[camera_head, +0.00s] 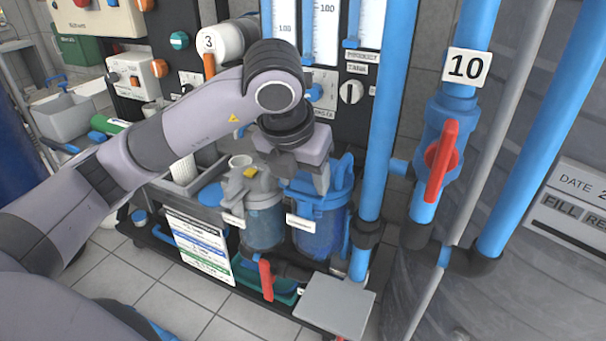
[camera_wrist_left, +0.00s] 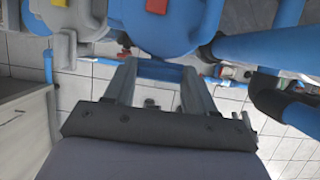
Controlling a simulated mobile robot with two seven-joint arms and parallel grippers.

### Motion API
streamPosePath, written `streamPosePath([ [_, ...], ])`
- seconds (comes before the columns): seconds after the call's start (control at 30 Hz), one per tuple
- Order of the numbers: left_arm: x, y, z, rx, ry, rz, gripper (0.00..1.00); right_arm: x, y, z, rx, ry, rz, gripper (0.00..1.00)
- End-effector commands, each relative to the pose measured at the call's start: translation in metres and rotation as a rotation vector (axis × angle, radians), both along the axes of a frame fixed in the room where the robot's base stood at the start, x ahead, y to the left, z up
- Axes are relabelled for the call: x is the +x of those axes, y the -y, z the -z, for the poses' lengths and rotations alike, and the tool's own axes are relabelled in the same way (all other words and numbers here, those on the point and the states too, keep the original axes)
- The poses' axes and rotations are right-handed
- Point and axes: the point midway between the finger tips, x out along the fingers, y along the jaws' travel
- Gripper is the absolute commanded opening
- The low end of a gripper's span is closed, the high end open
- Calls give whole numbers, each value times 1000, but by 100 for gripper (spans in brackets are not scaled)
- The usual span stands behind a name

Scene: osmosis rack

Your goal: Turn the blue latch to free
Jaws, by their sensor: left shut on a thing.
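My left gripper (camera_head: 321,186) reaches down to the top of the blue filter housing (camera_head: 318,232), which stands beside a grey one. In the left wrist view the two fingers of the gripper (camera_wrist_left: 161,76) are shut on a blue bar at the housing's edge, which looks like the blue latch (camera_wrist_left: 160,70). In the head view the gripper hides most of the latch, and its exact angle cannot be told. The blue housing's lid with a red piece (camera_wrist_left: 157,6) shows at the top of the wrist view. My right gripper is not in view.
The grey filter housing (camera_head: 262,215) stands just left. A blue vertical pipe (camera_head: 378,130) rises close on the right, and a pipe with a red valve handle (camera_head: 441,160) stands beyond. A grey plate (camera_head: 335,305) lies low in front. Gauges and panels are behind.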

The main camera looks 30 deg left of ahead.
Motion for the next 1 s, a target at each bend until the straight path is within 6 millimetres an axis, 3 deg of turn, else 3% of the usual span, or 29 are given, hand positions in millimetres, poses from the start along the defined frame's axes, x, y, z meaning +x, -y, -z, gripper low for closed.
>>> streamPosePath([
  [0.3,0,0,-1,-2,3,-7,25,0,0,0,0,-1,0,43],
  [0.33,0,0,-1,-2,3,-7,58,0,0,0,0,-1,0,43],
  [0.4,0,0,-1,-1,3,-6,81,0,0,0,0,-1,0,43],
  [0.77,-1,0,-5,-1,2,-3,81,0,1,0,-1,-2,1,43],
  [1.0,-15,1,-41,-1,7,-3,81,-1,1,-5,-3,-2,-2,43],
])
